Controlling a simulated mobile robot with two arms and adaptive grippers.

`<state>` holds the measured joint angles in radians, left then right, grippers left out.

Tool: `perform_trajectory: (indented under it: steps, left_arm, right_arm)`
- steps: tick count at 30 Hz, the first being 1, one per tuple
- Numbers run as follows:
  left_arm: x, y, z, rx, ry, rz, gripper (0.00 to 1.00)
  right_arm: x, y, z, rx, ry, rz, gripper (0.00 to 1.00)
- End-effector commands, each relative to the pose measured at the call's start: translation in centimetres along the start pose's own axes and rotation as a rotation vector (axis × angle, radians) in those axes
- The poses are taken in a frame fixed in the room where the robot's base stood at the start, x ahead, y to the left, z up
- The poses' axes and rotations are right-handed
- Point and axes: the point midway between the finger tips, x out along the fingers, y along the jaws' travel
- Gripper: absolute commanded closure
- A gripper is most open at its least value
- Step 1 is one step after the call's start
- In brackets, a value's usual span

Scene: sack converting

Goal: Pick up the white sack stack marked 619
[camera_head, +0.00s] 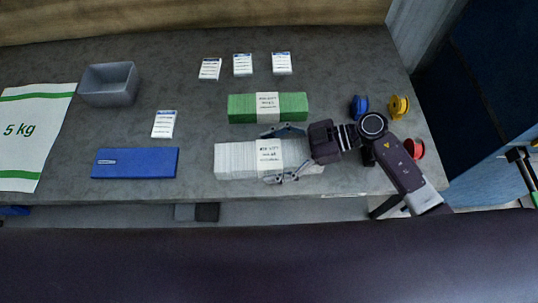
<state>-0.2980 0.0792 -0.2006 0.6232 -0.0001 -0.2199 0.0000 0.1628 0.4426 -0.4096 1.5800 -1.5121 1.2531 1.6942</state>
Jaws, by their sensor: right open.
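The white sack stack (235,158) lies on the grey table near its front edge, with a paper label band around its middle; the print on the band is too small to read. My right gripper (270,156) comes in from the right over the right half of the stack. Its fingers are open, one at the stack's far side and one at its near side. I cannot tell whether they touch it. The gripper hides part of the stack's right half. My left gripper is not in view.
A green stack (240,108) lies just behind the white one. Blue (360,105), yellow (398,106) and red (414,148) spools stand near my right arm. A blue flat case (135,163), grey bin (109,84), several cards (164,124) and a 5 kg sack (33,135) lie left and behind.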

Motion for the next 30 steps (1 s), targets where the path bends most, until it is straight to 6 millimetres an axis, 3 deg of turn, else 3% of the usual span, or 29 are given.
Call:
perform_trajectory:
  steps: [3,8,16,25,30]
  left_arm:
    - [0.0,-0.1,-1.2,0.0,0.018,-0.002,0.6]
    - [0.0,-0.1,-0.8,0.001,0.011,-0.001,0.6]
    - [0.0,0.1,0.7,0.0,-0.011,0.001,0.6]
    - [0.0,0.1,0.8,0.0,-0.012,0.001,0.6]
    - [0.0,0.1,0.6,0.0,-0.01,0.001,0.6]
  right_arm:
    - [0.3,0.0,0.0,0.0,0.0,0.0,0.18]
    - [0.3,0.0,0.1,0.0,0.0,0.0,0.19]
    - [0.3,0.0,0.1,0.0,0.0,0.0,0.49]
    - [0.3,0.0,0.0,0.0,0.0,0.0,0.82]
    - [0.3,0.0,-0.2,-0.002,0.004,0.001,0.84]
